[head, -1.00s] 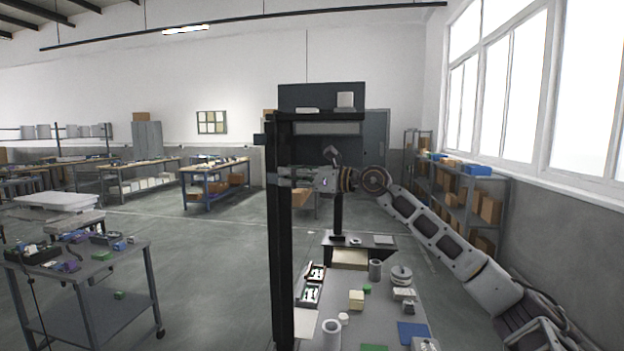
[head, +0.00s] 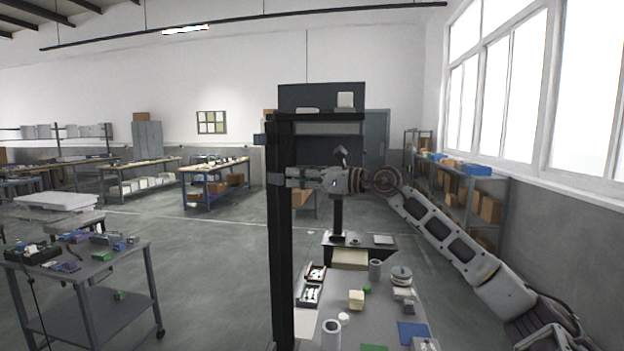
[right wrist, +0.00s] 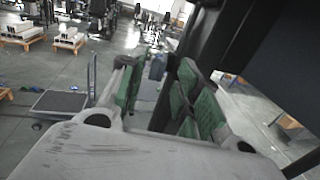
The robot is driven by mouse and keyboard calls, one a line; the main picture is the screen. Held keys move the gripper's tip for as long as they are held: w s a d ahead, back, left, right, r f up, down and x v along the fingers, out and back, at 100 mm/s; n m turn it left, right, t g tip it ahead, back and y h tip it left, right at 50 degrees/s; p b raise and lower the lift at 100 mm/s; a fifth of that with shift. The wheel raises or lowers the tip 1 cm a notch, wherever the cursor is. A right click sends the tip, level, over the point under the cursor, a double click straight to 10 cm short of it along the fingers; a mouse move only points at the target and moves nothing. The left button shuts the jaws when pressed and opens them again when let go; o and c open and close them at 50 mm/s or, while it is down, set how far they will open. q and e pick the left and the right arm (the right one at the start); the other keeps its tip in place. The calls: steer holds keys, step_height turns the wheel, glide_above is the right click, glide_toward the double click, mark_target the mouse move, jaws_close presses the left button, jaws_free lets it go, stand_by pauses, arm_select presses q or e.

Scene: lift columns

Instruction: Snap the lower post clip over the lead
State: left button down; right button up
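The dark upright post (head: 281,240) stands in the middle of the head view and crosses the right wrist view diagonally (right wrist: 198,40). A small dark clip-like piece (head: 260,139) sticks out from its left side near the top. My right gripper (head: 284,178) points left at the post, lower down; whether it touches is unclear. In the right wrist view its green-padded fingers (right wrist: 158,98) stand apart, with a small blue-grey piece (right wrist: 157,67) seen in the gap, possibly the lower clip. I cannot make out the lead. My left gripper is not in view.
A bench (head: 375,325) with cups, boxes and a blue mat (head: 413,332) lies below my right arm. A grey cart (head: 105,270) with small parts stands at the left. A shelf rack (head: 490,190) lines the right wall. Open floor (head: 220,270) lies between cart and post.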

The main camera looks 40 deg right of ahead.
steer(key=shift+v, duration=1.7)
steer(key=shift+o, duration=0.3)
